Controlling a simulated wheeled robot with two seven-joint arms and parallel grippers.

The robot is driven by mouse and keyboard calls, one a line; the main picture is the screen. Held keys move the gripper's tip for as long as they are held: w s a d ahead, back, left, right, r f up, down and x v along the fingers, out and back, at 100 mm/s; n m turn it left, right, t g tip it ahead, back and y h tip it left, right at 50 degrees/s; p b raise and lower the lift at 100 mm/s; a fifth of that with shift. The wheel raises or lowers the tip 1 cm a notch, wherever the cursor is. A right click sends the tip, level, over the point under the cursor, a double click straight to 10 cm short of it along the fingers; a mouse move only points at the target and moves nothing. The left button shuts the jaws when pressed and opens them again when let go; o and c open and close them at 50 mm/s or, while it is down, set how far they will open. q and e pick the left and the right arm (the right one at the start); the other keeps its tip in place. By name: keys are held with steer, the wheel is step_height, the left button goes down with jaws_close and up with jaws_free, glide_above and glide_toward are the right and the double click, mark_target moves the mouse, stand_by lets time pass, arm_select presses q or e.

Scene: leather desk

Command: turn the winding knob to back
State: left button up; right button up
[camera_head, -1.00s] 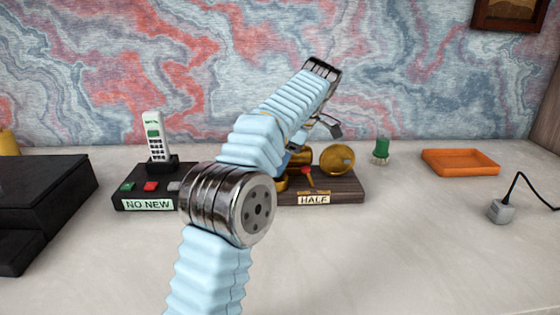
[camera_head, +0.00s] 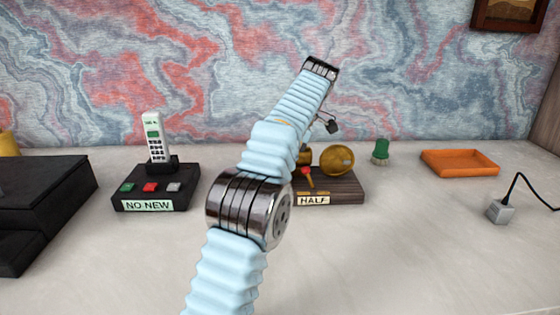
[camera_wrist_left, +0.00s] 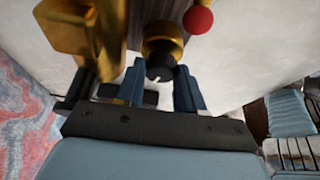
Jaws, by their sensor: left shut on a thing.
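The brass device stands on a dark wooden base (camera_head: 335,187) labelled HALF in the head view. It has a round gold disc (camera_head: 337,160) at its right and a small red-tipped lever (camera_head: 307,174). In the left wrist view the winding knob (camera_wrist_left: 159,66), dark-ended below a gold collar (camera_wrist_left: 162,42), sits between the blue fingers of my left gripper (camera_wrist_left: 160,88). The gripper is shut on it. The lever's red ball (camera_wrist_left: 198,19) is just right of it. My right gripper is not in view.
Left of the device stands a black phone base (camera_head: 155,190) labelled NO NEW with a white handset (camera_head: 155,138). A green brush-like item (camera_head: 380,151), an orange tray (camera_head: 459,163) and a grey corded block (camera_head: 500,211) are to the right. The desk front is clear.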

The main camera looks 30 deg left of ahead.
arm_select(q)
steer(key=o, duration=0.8)
steer(key=shift+c, duration=0.2)
